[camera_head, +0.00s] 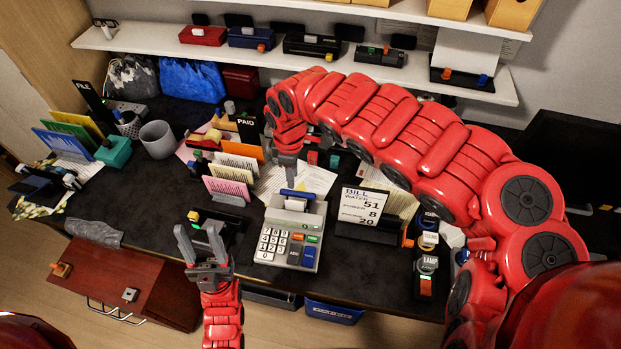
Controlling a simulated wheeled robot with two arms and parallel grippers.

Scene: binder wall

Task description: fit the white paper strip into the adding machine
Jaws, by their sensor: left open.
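The adding machine (285,240), grey with white number keys and a few coloured keys, stands on the dark desk near its front edge. A small white piece (295,204), which looks like the paper strip, shows at the top of the machine just below a blue bar (297,193). I cannot tell how far it sits in the machine. My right gripper (288,172) points down just behind the blue bar; its fingertips are small and partly hidden, so its grip is unclear. My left gripper (200,242) is open and empty, left of the machine, fingers pointing away from me.
A sign card (362,205) with printed numbers stands right of the machine. Coloured cards (228,188) in holders stand behind my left gripper. Stamps (427,265) stand at the right. A red-brown case (130,280) is at the front left.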

